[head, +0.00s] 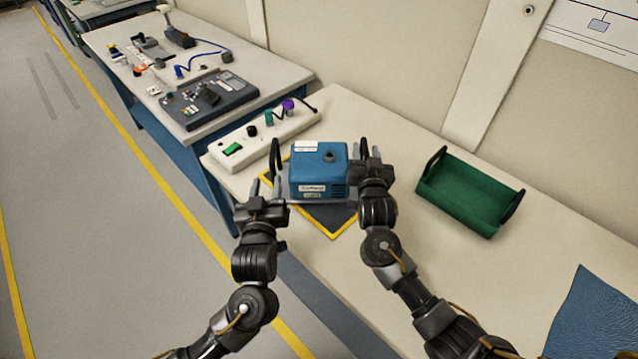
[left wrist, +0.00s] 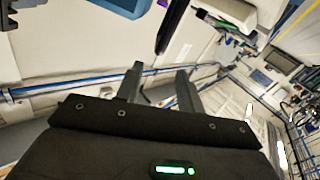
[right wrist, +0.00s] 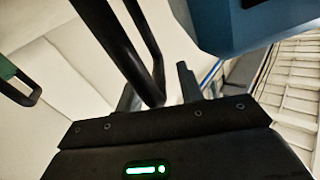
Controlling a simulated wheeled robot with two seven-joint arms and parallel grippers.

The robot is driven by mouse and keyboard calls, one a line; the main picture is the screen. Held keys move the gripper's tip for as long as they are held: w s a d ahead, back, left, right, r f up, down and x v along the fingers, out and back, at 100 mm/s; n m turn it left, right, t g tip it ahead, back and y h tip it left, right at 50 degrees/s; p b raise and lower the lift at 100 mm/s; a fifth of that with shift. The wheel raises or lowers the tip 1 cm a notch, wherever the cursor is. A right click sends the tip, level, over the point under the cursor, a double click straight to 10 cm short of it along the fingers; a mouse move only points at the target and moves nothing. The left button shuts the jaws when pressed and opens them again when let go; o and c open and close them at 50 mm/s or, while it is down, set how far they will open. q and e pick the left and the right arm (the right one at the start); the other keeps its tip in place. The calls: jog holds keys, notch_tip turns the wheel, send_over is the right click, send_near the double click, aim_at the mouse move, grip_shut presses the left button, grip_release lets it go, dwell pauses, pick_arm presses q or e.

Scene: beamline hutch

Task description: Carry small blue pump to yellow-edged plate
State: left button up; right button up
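The small blue pump (head: 318,178) is upright over the yellow-edged plate (head: 338,217) and hides most of it; the plate's near corner shows in front. The pump appears to rest on the plate. Black upright handles flank it, left (head: 275,152) and right (head: 363,140). My left gripper (head: 263,185) is open just left of the pump, its fingers apart and empty below a dark bar in the left wrist view. My right gripper (head: 369,154) is open at the pump's right side. In the right wrist view the black handle (right wrist: 140,62) reaches down near its spread fingers (right wrist: 155,90).
A green tray (head: 465,195) with black handles stands to the right. A white strip (head: 262,138) with coloured knobs lies behind left. A second bench (head: 120,45) holds a dark instrument box (head: 208,98). A blue cloth (head: 592,318) lies at the near right. The bench between is clear.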

jog(key=s, duration=1.2)
jog(key=shift+d, duration=0.1)
